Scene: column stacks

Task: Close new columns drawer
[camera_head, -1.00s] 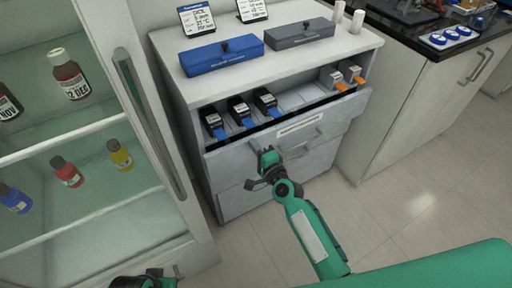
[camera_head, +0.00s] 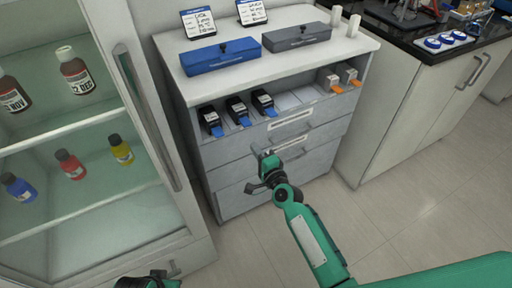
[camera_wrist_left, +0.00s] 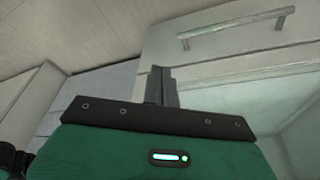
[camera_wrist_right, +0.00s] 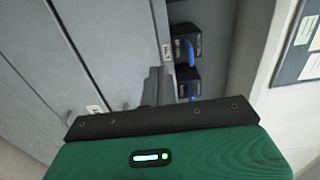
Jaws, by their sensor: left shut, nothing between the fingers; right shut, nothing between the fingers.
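The new columns drawer (camera_head: 240,146) is the top grey drawer of the white cabinet, with a label strip and a bar handle. Its front looks flush or nearly flush with the cabinet. My right gripper (camera_head: 266,158) is shut and empty at the drawer front, left of the handle; contact is unclear. Its fingers show in the right wrist view (camera_wrist_right: 155,88). My left gripper (camera_wrist_left: 161,86) is shut and empty, low near the fridge.
A glass-fronted fridge with bottles stands at the left, its long handle (camera_head: 146,115) upright. A blue box (camera_head: 222,57) and a grey box (camera_head: 296,37) sit on the cabinet top. A black-topped counter (camera_head: 420,38) is at the right. The floor in front is clear.

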